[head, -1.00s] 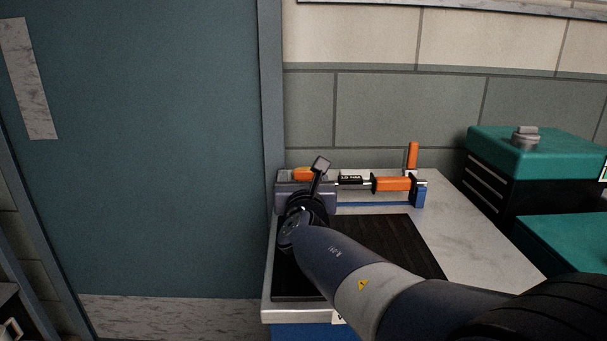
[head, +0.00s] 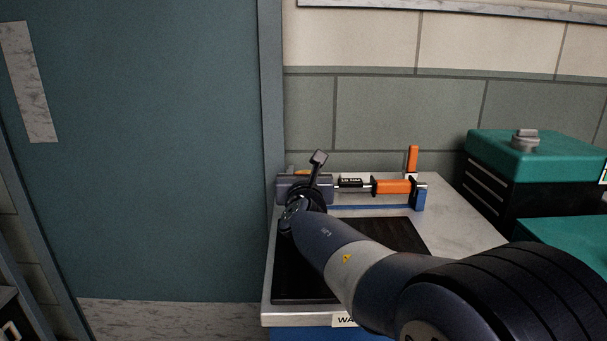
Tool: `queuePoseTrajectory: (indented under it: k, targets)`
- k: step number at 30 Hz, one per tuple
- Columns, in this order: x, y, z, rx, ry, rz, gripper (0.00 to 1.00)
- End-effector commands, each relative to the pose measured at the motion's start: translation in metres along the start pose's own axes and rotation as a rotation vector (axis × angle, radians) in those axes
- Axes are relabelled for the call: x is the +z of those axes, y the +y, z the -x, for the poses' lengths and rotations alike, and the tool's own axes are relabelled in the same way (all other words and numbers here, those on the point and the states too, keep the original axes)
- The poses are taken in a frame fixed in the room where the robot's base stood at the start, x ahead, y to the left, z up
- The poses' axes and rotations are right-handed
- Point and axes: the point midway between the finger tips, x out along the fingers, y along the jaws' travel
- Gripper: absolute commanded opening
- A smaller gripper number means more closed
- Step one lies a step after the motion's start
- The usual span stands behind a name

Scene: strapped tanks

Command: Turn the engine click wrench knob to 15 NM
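The click wrench (head: 392,187) lies across the back of the bench, with an orange handle, a metal shaft and a small black label (head: 351,183) whose text is too small to read surely. A grey block (head: 290,188) holds its left end and a blue bracket (head: 419,196) its right end. An upright orange lever (head: 412,159) stands behind the right end. My gripper (head: 316,165) is at the left end of the wrench, in front of the grey block. My wrist hides part of that end. I cannot see whether the fingers are apart or touch anything.
The bench (head: 462,217) has a pale top with a black ribbed mat (head: 400,232) in front of the wrench. Teal-lidded black cases (head: 545,155) stand to the right. A teal door (head: 160,150) is at the left, and a tiled wall is close behind.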

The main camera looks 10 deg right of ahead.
Motion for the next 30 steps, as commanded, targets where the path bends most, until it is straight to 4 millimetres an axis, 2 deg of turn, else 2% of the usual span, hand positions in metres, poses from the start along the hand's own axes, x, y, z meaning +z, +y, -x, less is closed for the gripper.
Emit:
queuePoseTrajectory:
  k: [1, 7, 17, 30]
  targets:
    - [0.0, 0.0, 0.0001, 0.0, 0.0, 0.0, 0.33]
    - [-0.0001, 0.0, 0.0001, 0.0, 0.0, 0.0, 0.17]
    - [0.0031, 0.0015, 0.0001, -0.049, 0.003, 0.001, 0.17]
    - [0.0044, 0.0025, -0.0003, -0.348, 0.005, 0.003, 0.17]
